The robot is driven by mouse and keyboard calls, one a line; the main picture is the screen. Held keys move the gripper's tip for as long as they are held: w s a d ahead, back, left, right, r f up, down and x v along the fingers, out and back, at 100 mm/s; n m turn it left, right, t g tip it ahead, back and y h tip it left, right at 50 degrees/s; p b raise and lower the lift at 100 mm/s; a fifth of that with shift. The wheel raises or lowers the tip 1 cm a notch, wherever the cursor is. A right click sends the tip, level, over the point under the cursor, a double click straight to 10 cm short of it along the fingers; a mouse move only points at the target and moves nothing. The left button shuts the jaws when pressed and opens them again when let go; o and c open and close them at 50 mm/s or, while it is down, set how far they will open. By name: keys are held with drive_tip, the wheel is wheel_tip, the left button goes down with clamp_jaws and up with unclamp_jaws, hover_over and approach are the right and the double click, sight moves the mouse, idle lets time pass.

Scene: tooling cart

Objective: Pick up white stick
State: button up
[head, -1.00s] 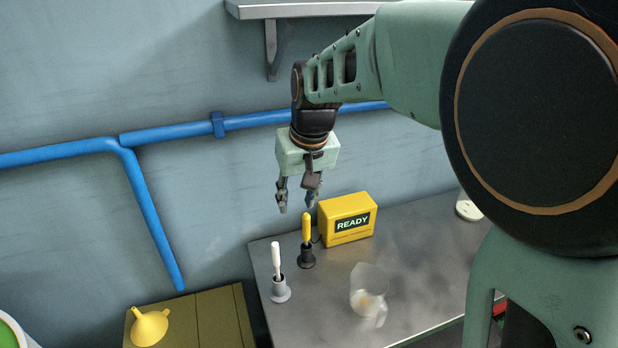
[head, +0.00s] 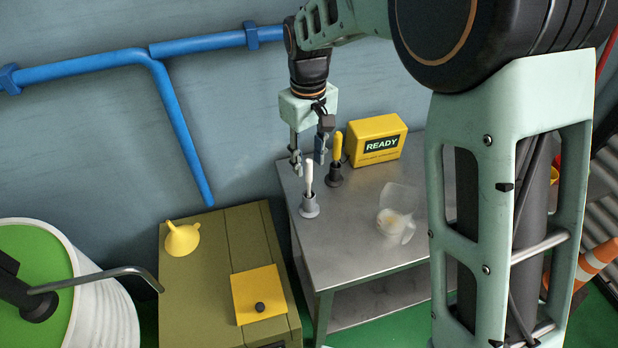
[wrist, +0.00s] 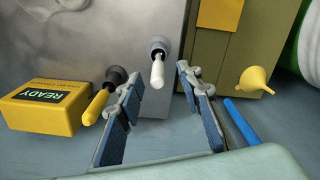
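The white stick (head: 309,174) stands upright in a grey holder (head: 310,207) near the left edge of the metal cart top. In the wrist view the white stick (wrist: 157,72) points toward the camera from its holder (wrist: 158,47), just beyond the gap between my fingers. My gripper (head: 308,168) is open and empty. It hangs fingers down at the cart's back left, close to the white stick. In the wrist view my fingertips (wrist: 158,72) are spread apart, and I see no contact with the stick.
A yellow-handled stick (head: 337,150) stands in a dark holder (head: 334,176) close to the right. A yellow READY box (head: 375,140) is behind it. A clear jug (head: 397,215) stands on the cart's right. A yellow funnel (head: 182,238) lies on the olive crate (head: 225,228).

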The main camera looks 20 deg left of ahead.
sight(309, 182)
drive_tip(key=f, duration=0.5)
drive_tip(key=shift+w+f+p, duration=0.1)
drive_tip(key=shift+w+p, duration=0.15)
drive_tip(key=shift+p, duration=0.05)
drive_tip(key=shift+c, duration=0.3)
clamp_jaws()
